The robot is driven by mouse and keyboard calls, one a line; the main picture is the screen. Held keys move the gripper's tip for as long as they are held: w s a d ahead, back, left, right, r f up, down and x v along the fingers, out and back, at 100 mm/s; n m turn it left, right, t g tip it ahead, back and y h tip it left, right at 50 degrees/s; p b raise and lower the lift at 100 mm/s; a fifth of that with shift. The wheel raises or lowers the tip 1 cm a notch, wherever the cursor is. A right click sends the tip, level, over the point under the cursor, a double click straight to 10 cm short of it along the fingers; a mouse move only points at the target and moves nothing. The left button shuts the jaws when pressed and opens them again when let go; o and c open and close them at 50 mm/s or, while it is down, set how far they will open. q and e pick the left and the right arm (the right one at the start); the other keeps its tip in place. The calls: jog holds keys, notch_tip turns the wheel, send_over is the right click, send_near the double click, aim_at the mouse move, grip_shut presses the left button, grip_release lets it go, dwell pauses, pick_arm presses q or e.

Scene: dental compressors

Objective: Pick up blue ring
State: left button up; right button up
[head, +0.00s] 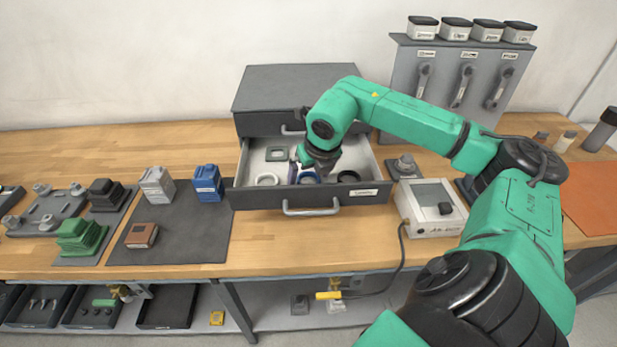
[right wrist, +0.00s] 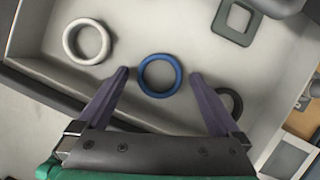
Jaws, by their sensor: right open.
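The blue ring (right wrist: 160,90) lies flat on the drawer floor in the right wrist view, between and just beyond the fingertips of my right gripper. In the head view the blue ring (head: 308,177) shows partly, with my gripper over it. My right gripper (right wrist: 159,74) is open and empty, one finger on each side of the ring. In the head view my right gripper (head: 311,172) reaches down into the open drawer (head: 335,199). I cannot tell its exact height above the ring. My left gripper is not in view.
A white ring (right wrist: 87,41) lies left of the blue ring, a black ring (right wrist: 230,101) lies right, partly behind a finger, and a grey-green square frame (right wrist: 235,22) lies beyond. Drawer walls surround them. A white box with a screen (head: 431,207) stands right of the drawer.

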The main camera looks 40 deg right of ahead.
jog(key=c, duration=1.2)
jog(key=shift+c, duration=0.3)
jog(key=shift+r, duration=0.15)
